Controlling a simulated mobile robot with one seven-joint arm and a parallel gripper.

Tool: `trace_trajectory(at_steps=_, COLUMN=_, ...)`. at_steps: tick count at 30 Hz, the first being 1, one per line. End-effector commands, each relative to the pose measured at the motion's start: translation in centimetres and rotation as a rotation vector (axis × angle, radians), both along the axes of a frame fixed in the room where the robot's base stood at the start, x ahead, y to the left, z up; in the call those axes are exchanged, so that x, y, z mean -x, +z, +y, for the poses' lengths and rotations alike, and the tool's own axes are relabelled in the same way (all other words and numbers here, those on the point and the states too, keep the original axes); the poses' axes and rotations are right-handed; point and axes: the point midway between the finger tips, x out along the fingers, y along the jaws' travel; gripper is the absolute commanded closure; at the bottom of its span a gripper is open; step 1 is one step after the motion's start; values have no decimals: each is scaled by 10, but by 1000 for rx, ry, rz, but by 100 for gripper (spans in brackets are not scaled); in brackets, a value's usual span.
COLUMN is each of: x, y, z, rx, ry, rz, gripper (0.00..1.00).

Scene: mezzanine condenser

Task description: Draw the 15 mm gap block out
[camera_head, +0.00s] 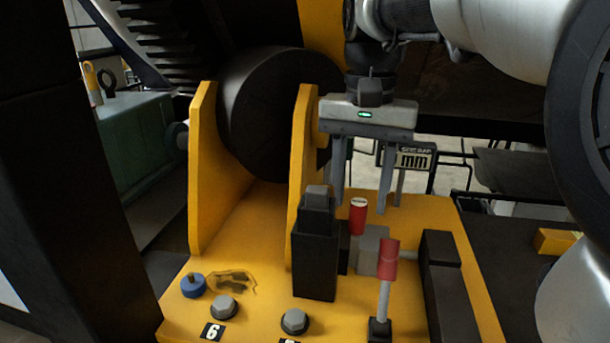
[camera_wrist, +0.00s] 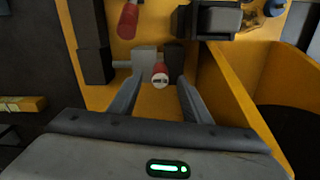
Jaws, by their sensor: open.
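A short red knob (camera_head: 358,218) with a pale marked top stands by a grey block (camera_head: 373,246). The block sits between a black upright (camera_head: 316,262) and a black bar on the yellow base; I take knob and block as the gap block, but cannot read 15 mm on it. In the wrist view the knob (camera_wrist: 160,75) shows between my fingertips, beside the grey block (camera_wrist: 145,57). My gripper (camera_head: 360,208) points down, open and empty, one finger to each side of the knob in the picture. I cannot tell whether the tips reach below its top.
A lever with a red grip (camera_head: 388,260) stands close in front, right of the block. The black bar (camera_head: 440,270) lies at right. Yellow upright plates (camera_head: 202,170) flank a black roller (camera_head: 265,110) behind left. Bolts (camera_head: 295,321) and a blue knob (camera_head: 193,285) are at the front.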

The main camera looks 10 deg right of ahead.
Motion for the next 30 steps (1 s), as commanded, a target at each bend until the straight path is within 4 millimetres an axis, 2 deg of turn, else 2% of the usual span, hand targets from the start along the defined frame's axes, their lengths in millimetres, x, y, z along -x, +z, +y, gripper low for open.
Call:
trace_trajectory(at_steps=3, x=0, y=-18, z=0, rx=0, ry=0, rz=1, gripper=56)
trace_trajectory(at_steps=7, x=0, y=-30, z=0, rx=0, ry=0, rz=0, gripper=56)
trace_trajectory(at_steps=18, x=0, y=-36, z=0, rx=0, ry=0, rz=-1, gripper=56)
trace_trajectory(at_steps=19, x=0, y=-36, z=0, rx=0, ry=0, rz=-1, gripper=57)
trace_trajectory(at_steps=24, x=0, y=-36, z=0, rx=0, ry=0, rz=0, gripper=86)
trace_trajectory(at_steps=27, x=0, y=-36, z=0, rx=0, ry=0, rz=0, gripper=100)
trace_trajectory(at_steps=30, x=0, y=-35, z=0, rx=0, ry=0, rz=-1, gripper=100)
